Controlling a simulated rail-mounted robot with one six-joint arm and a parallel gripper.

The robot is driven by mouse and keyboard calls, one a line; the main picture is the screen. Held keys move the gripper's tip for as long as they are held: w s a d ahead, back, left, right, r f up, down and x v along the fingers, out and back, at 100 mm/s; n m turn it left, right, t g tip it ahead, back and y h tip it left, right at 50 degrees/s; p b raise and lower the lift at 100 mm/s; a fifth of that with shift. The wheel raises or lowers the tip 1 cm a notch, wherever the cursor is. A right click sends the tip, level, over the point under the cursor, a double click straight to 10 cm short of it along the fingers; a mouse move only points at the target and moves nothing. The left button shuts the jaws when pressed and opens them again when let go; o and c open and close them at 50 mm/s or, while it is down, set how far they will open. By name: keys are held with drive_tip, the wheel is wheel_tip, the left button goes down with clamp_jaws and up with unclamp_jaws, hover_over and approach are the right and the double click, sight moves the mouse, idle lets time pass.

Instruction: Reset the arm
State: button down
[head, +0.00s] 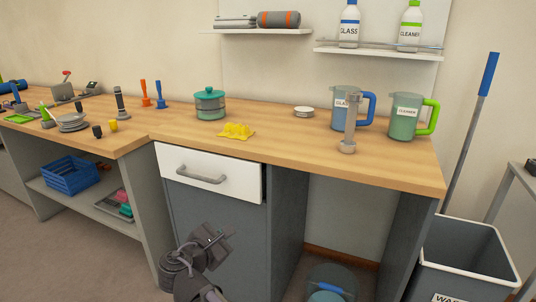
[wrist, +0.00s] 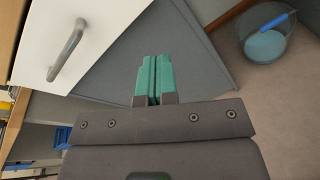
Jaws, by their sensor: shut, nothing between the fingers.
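My gripper (head: 222,240) is in front of the grey cabinet (head: 222,210), low at the bottom middle of the head view. In the wrist view my gripper (wrist: 152,80) has its two teal fingers together, with nothing between them. The white drawer (head: 209,172) with its grey handle (head: 202,175) is above my gripper and looks slightly pulled out at its right side. The handle (wrist: 68,50) also shows at the upper left of the wrist view, apart from the fingers.
The wooden worktop (head: 300,155) holds a teal-lidded pot (head: 210,104), a yellow cloth (head: 237,131) and two jugs (head: 407,117). A bucket (head: 332,283) stands on the floor under the worktop. A grey waste bin (head: 462,275) stands at the right. A blue crate (head: 70,177) sits on the left shelf.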

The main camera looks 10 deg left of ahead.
drive_tip(key=s+d+f+m+g+y, duration=0.1)
drive_tip(key=s+d+f+m+g, duration=0.2)
drive_tip(key=d+f+m+g, duration=0.45)
drive_tip(key=s+d+f+m+g+y, duration=0.1)
drive_tip(key=s+d+f+m+g, duration=0.3)
drive_tip(key=d+m, duration=0.7)
drive_tip(key=s+d+m+g+y+p, duration=0.1)
drive_tip(key=d+m+g+y+p, duration=0.2)
drive_tip(key=d+m, duration=0.85)
drive_tip(key=d+r+n+p, duration=0.1)
drive_tip(key=r+n+p, duration=0.1)
drive_tip(key=r+p, duration=1.4)
drive_tip(key=d+r+n+p, duration=0.2)
drive_tip(key=r+p, duration=1.4)
drive_tip(key=r, duration=0.1)
drive_tip(key=shift+d+r+y+p, duration=0.25)
drive_tip(key=shift+d+y+p, duration=0.05)
drive_tip(key=shift+y, duration=0.1)
